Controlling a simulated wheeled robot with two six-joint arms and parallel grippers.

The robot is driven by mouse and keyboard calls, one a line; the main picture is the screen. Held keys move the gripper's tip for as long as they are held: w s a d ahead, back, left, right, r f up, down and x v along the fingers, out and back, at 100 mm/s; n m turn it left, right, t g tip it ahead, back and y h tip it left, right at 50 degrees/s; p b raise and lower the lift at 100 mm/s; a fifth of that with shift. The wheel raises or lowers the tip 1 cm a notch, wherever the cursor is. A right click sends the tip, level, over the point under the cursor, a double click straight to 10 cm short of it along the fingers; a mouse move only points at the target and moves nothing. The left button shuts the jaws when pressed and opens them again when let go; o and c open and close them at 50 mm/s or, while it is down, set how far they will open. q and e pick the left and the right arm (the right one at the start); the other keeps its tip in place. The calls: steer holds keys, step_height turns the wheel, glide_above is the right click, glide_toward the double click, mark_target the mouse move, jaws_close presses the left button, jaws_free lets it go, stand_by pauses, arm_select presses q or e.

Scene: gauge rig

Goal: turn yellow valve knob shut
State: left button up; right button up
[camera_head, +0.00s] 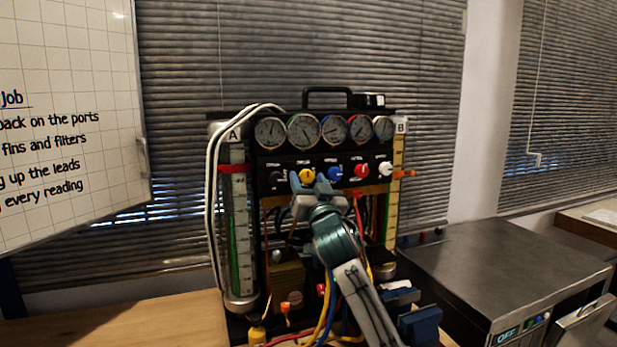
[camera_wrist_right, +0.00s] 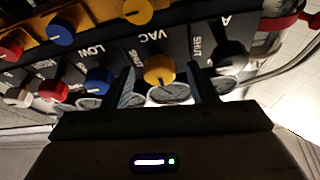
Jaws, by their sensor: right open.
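The yellow valve knob (camera_head: 307,174) is on the black panel of the gauge rig, below the row of dials. In the right wrist view the yellow knob (camera_wrist_right: 159,70) shows close up by the word VAC, with a dark mark on its face. My right gripper (camera_head: 315,186) is right at this knob. In the wrist view its two fingers (camera_wrist_right: 161,84) are apart, one on each side of the knob, with gaps visible. I cannot tell how far the knob is turned. My left gripper is not in view.
A blue knob (camera_head: 335,173) and a red knob (camera_head: 361,171) sit close by on the same panel. A white hose (camera_head: 213,170) loops at the rig's left. Coloured leads hang in front low down. A grey metal cabinet (camera_head: 490,262) stands at right.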

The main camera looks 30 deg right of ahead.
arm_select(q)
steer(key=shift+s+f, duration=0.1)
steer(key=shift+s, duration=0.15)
arm_select(e)
steer(key=shift+w+d, duration=0.1)
steer(key=shift+w, duration=0.15)
steer(key=c, duration=1)
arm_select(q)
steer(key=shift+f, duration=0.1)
arm_select(e)
steer(key=shift+o, duration=0.2)
